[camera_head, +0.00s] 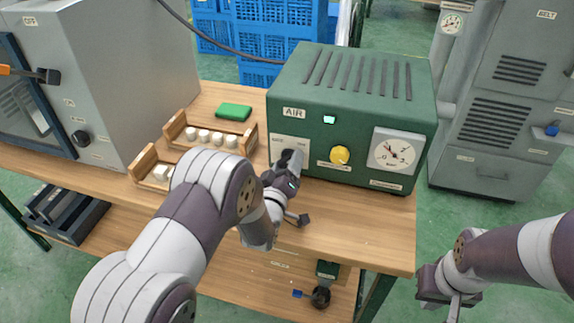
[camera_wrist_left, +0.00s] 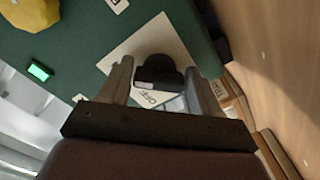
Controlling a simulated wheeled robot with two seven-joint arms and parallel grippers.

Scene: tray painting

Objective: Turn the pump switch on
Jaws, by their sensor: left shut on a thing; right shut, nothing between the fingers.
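The green AIR pump box (camera_head: 350,100) stands on the wooden bench. Its black switch knob (camera_wrist_left: 158,70) sits on a white plate (camera_head: 281,144) at the lower left of the front. My left gripper (camera_head: 289,168) is at this plate, shut on the knob, with one finger on each side in the left wrist view. An OFF label (camera_wrist_left: 148,98) shows beside the knob there. The gripper hides most of the knob in the head view. A small indicator (camera_head: 329,119) on the box glows green. My right gripper (camera_head: 452,300) is shut and empty, low at the right, away from the box.
A yellow knob (camera_head: 340,155) and a round gauge (camera_head: 396,153) are right of the switch. Wooden racks (camera_head: 205,147) with white pieces and a green block (camera_head: 234,112) lie to the left. A grey cabinet (camera_head: 105,75) stands further left. Bench front right is clear.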

